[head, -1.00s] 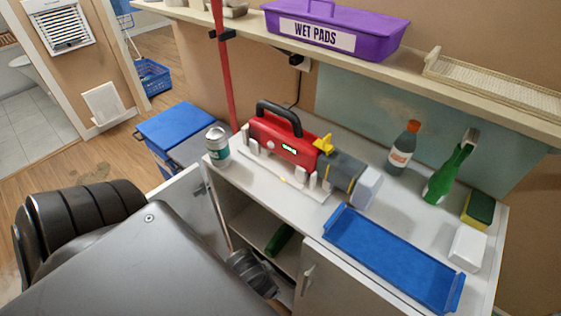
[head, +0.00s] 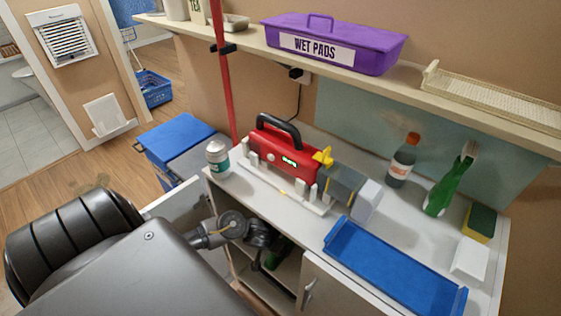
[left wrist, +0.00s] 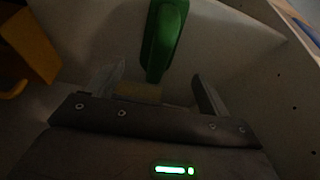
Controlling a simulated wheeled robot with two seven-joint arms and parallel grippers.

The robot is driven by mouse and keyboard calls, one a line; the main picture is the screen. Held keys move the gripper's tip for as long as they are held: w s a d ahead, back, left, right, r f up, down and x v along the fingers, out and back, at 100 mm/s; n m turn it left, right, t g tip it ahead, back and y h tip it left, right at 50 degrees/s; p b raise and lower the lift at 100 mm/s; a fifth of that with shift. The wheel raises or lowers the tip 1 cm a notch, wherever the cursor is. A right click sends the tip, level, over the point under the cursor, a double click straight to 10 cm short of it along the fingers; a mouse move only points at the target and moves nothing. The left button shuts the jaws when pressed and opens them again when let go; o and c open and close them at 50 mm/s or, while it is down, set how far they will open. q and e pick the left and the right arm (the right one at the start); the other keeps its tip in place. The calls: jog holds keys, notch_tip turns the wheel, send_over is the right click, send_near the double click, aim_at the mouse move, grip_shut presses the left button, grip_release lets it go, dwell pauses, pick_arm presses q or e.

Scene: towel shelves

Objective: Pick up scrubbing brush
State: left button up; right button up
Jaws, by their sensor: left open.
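The scrubbing brush, seen as a green handle (left wrist: 164,40) with a tan part (left wrist: 138,92) at its lower end, lies inside the open cabinet below the counter. In the left wrist view my left gripper (left wrist: 155,80) is open, with one finger on each side of the brush's lower end. It does not grip it. In the head view my left arm reaches into the cabinet, and only a small dark green bit of the brush (head: 272,258) shows beside the gripper. My right gripper is not in view.
The cabinet (head: 285,268) is a dim, narrow space with an open door (head: 180,207) at left. A yellow object (left wrist: 28,45) stands at left inside it. The counter above holds a red machine (head: 280,150), a blue tray (head: 390,265), bottles and a sponge (head: 478,222).

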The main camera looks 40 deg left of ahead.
pick_arm(q)
jog(key=shift+b+x, duration=0.5)
jog(key=shift+x, duration=0.45)
jog(key=shift+w+f, duration=0.15)
jog(key=shift+f, duration=0.05)
jog(key=b+x, duration=0.1)
jog(key=x, duration=0.1)
jog(key=b+x, duration=0.1)
jog(key=x, duration=0.1)
jog(key=shift+w+f, duration=0.2)
jog(key=shift+w, duration=0.15)
jog(key=shift+w+f, duration=0.1)
jog(key=shift+f, duration=0.2)
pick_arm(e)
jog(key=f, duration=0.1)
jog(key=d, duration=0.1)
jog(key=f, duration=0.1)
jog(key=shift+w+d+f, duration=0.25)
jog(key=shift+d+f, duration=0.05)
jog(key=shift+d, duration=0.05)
pick_arm(q)
jog(key=c, duration=1.1)
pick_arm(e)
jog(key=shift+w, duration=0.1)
